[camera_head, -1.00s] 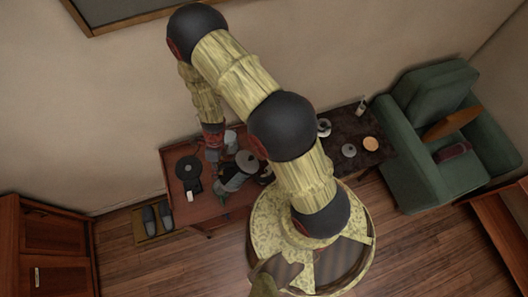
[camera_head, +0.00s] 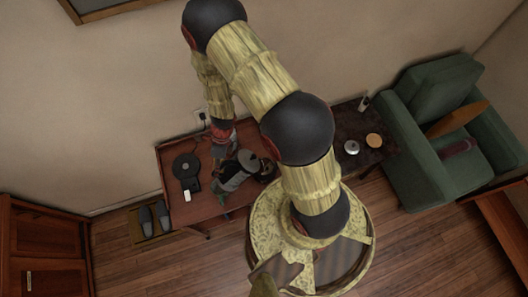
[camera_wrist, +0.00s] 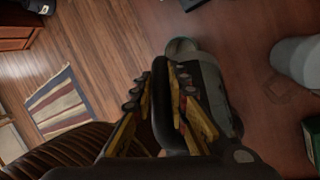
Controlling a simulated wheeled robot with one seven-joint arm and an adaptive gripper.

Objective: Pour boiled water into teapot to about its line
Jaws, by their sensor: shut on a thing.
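My gripper (camera_wrist: 160,88) is shut on the dark handle (camera_wrist: 162,122) of a grey kettle. The kettle's grey body (camera_wrist: 212,90) fills the middle of the wrist view. In the head view the kettle (camera_head: 234,178) is over the right half of the red-brown table (camera_head: 208,208), partly covered by my arm. I cannot tell its height above the table. A dark rounded thing (camera_head: 267,170) shows beside it; I cannot tell whether it is the teapot. A pale grey vessel (camera_wrist: 298,62) stands right of the kettle in the wrist view. No fill line or water is visible.
A black round base (camera_head: 186,166) and a small white thing (camera_head: 190,185) are on the table's left. A dark side table (camera_head: 362,158) holds a round silvery thing (camera_head: 352,147) and a tan disc (camera_head: 374,140). A green armchair (camera_head: 430,165) stands right. Slippers (camera_head: 154,219) lie left.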

